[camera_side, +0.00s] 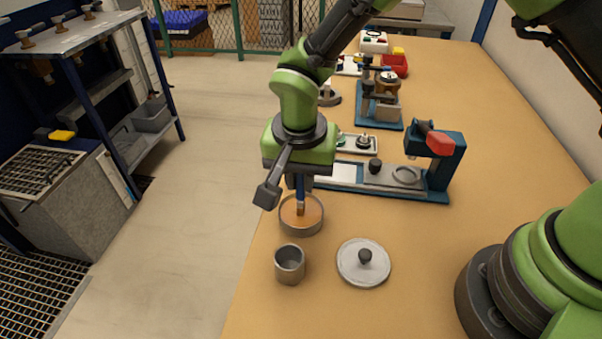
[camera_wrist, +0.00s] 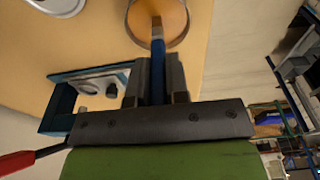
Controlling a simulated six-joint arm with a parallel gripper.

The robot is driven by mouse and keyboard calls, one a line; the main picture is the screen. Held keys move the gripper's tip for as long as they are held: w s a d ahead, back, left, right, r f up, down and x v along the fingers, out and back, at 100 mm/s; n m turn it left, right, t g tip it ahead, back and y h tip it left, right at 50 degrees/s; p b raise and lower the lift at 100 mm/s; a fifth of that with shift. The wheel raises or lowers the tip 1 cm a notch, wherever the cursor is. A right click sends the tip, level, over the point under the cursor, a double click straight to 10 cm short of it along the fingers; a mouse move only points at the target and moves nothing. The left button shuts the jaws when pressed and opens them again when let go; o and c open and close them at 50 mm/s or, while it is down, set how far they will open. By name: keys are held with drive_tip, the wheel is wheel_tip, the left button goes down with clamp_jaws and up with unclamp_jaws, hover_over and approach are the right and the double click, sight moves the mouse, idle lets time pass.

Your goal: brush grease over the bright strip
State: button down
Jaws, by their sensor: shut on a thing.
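My gripper (camera_side: 300,184) points down and is shut on a blue-handled brush (camera_wrist: 158,62). The brush's brown tip is down inside a round tin (camera_side: 318,230) of orange-brown grease. The tin also shows at the top of the wrist view (camera_wrist: 183,32). Whether the bristles touch the grease I cannot tell for sure. The bright strip (camera_side: 336,175) is a pale flat plate on a teal bench fixture (camera_side: 437,186), just behind and right of the tin. My gripper partly hides its left end in the side view.
A grey metal cup (camera_side: 289,265) and a round lid with a dark knob (camera_side: 364,270) stand in front of the tin. The fixture's upright carries a red handle (camera_side: 440,145). More devices and a red bin (camera_side: 395,65) stand farther back. The table's left edge is close to the tin.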

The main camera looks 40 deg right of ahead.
drive_tip(key=shift+r, duration=3.45)
